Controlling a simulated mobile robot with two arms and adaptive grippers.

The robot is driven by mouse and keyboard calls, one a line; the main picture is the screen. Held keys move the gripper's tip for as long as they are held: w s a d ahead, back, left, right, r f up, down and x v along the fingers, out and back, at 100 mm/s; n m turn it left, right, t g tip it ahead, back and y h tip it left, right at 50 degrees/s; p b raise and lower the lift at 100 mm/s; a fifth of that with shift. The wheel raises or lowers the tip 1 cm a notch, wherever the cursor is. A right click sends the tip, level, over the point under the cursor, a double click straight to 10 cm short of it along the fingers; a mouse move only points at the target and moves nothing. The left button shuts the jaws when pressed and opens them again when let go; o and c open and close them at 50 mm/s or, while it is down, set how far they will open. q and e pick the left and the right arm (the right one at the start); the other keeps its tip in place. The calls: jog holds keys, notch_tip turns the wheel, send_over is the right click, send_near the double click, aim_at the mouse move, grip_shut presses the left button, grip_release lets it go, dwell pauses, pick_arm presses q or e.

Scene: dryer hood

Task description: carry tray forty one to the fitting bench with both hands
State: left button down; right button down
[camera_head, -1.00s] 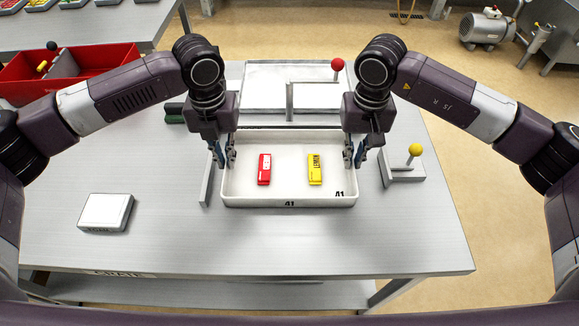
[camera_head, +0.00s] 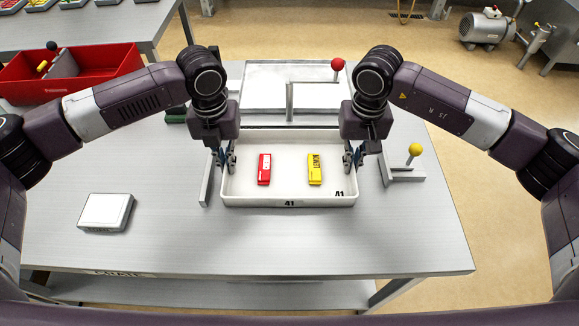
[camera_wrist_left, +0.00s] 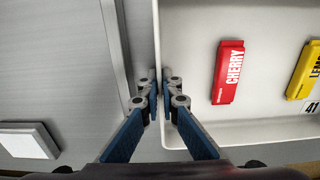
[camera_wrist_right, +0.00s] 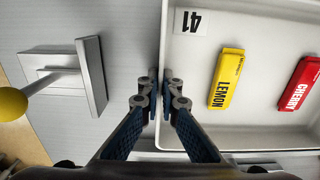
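Tray forty one (camera_head: 240,193) is a white, shallow tray marked 41, resting level on the grey metal bench. A red CHERRY pack (camera_head: 264,169) and a yellow LEMON pack (camera_head: 314,169) lie flat inside it, apart. My left gripper (camera_head: 225,160) is at the tray's left wall, shut with the wall between its fingers; its fingertips (camera_wrist_left: 158,84) also show in the left wrist view. My right gripper (camera_head: 353,160) is shut on the tray's right wall in the same way; its fingertips (camera_wrist_right: 158,86) show in the right wrist view.
A stand with a yellow ball (camera_head: 415,149) is right of the tray. A metal frame with a red ball (camera_head: 337,64) is behind it. A white box (camera_head: 106,212) lies at left front. A red bin (camera_head: 95,66) stands at back left. The bench front is clear.

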pick_arm(q)
jog(key=shift+r, duration=0.1)
pick_arm(e)
jog(key=shift+r, duration=0.1)
